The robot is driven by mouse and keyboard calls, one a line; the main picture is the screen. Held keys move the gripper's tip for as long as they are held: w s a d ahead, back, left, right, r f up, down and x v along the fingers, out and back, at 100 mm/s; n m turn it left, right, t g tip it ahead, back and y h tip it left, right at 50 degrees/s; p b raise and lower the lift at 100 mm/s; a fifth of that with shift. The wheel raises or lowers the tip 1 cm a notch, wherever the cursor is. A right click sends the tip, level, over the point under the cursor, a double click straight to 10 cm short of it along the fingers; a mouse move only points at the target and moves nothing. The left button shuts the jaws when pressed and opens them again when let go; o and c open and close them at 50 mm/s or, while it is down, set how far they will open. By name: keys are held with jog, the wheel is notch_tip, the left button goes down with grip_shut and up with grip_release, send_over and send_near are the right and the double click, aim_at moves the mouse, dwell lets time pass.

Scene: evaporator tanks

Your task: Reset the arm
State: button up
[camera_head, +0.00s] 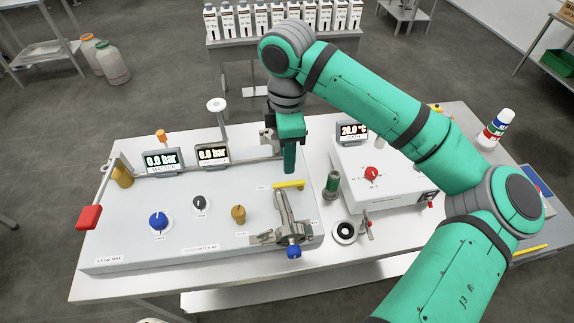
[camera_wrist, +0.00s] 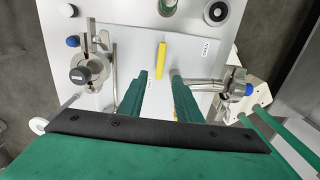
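My green arm reaches from the lower right of the head view up and over the bench. My gripper (camera_head: 290,168) points down over the right part of the grey panel (camera_head: 130,240). In the wrist view its two green fingers (camera_wrist: 158,78) stand apart with nothing held between them. A yellow bar (camera_head: 289,184) lies below the fingertips, and it shows between them in the wrist view (camera_wrist: 160,57). I cannot tell the exact gap between fingertips and bar.
Steel pipework with a blue knob (camera_head: 294,251) stands close in front of my gripper. A red lever (camera_head: 89,217) is at the left. A white box with a red dial (camera_head: 371,173) is at the right. Several white bottles (camera_head: 290,18) stand behind.

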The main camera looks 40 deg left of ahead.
jog(key=shift+r, duration=0.95)
